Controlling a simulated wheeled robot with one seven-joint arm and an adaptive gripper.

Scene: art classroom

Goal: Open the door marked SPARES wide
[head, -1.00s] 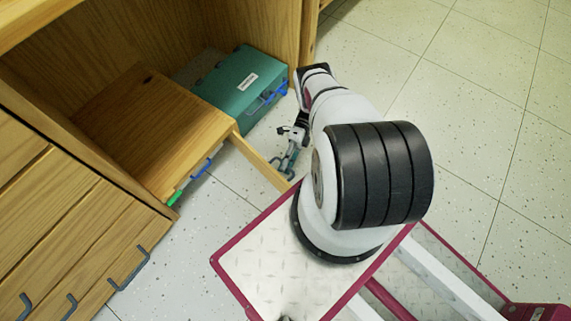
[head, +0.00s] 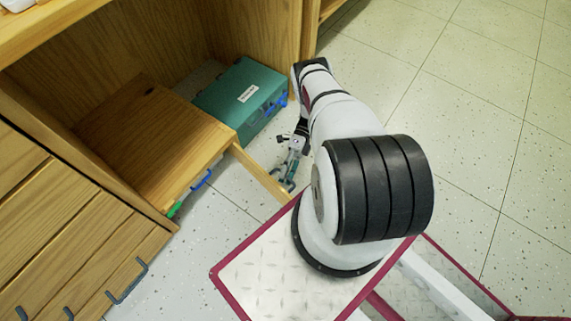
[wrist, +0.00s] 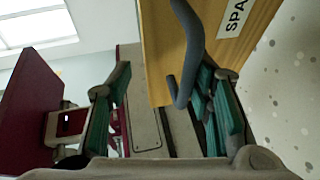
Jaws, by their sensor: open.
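The door marked SPARES (head: 260,171) stands ajar from a low wooden cabinet (head: 150,135); in the head view mostly its top edge shows. In the wrist view the wooden door (wrist: 160,50) fills the upper middle, with part of its white label (wrist: 233,18), reading "SPA", and a grey-blue bar handle (wrist: 188,55). My gripper (head: 287,178) is low beside the door's outer face. In the wrist view my gripper (wrist: 160,90) is open, its teal-padded fingers spread. The handle appears between them, nearer the right finger; I cannot tell whether it touches. The handle is hidden in the head view.
A teal case (head: 241,100) with a blue handle lies beside the cabinet, under the wooden bench. Drawers with grey handles (head: 128,282) are at lower left. My base platform stands close to the door's free end. Speckled floor (head: 480,130) is clear at right.

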